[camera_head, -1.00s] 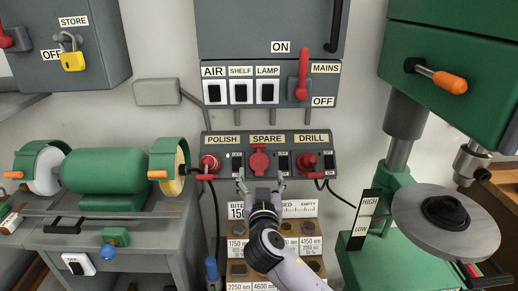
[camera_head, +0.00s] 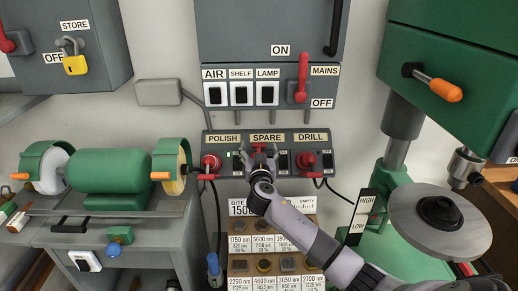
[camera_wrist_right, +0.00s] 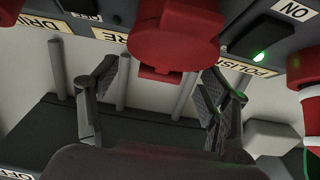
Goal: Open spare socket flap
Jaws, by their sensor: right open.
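The red spare socket flap (camera_head: 258,147) is on the grey panel under the SPARE label (camera_head: 267,138). It looks closed over its socket. In the right wrist view, which is turned upside down, the round red flap (camera_wrist_right: 178,35) fills the top middle. My right gripper (camera_head: 261,155) is right in front of the flap and hides its lower part. Its two fingers (camera_wrist_right: 160,80) are open and spread wide, with nothing held between them. Whether a finger touches the flap cannot be told. My left gripper is not in view.
The red polish plug (camera_head: 209,162) and red drill plug (camera_head: 307,160) sit close on either side, with cables hanging. The mains box with its red lever (camera_head: 302,78) is above. A rack of labelled bits (camera_head: 265,245) stands below. A drill press (camera_head: 400,200) is at right.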

